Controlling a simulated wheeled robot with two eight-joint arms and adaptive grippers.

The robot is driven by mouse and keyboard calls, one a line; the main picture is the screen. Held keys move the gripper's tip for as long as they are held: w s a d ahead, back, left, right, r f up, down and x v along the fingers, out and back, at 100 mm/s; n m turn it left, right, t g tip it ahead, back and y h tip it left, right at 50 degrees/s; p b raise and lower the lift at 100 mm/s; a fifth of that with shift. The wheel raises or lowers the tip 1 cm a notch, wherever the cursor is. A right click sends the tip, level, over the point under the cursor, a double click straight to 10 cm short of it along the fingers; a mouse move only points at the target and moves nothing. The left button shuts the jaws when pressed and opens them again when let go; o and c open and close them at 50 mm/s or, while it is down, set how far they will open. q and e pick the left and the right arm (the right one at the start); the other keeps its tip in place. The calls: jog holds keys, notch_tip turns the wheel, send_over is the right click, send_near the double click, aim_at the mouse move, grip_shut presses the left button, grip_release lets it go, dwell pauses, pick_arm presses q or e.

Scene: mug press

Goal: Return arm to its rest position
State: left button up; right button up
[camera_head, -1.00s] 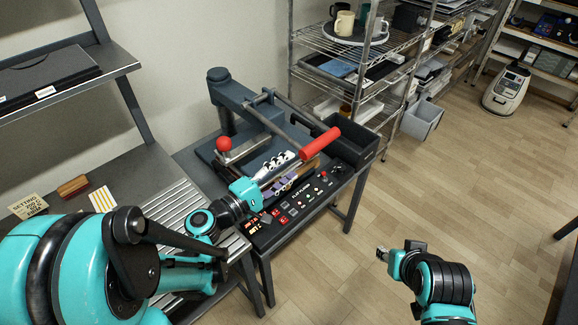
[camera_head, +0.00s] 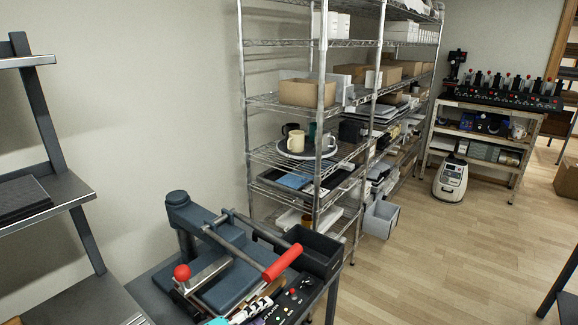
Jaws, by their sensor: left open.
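My left gripper (camera_head: 262,308) shows only in part at the bottom edge, its teal body mostly cut off. Its fingers are open beside the control panel (camera_head: 296,302) of the mug press. The press (camera_head: 215,262) is dark grey-blue, with a red-gripped lever (camera_head: 282,262) and a red ball knob (camera_head: 182,273). I see no object between the fingers, though the fingertip area is small and crowded. The rest of my left arm is below the picture. My right gripper is out of view.
A wire shelf (camera_head: 262,152) stands behind the press, with several mugs on a round tray (camera_head: 308,154). A dark bin (camera_head: 318,252) sits right of the press.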

pick_arm(q)
jog(key=s+a+f+m+g+y, duration=0.3)
jog(key=s+a+m+y, duration=0.5)
jog(key=s, duration=0.4)
jog(key=shift+a+f+g, duration=0.25)
jog(key=shift+a+g, duration=0.1)
jog(key=shift+g, duration=0.05)
jog(key=shift+s, duration=0.1)
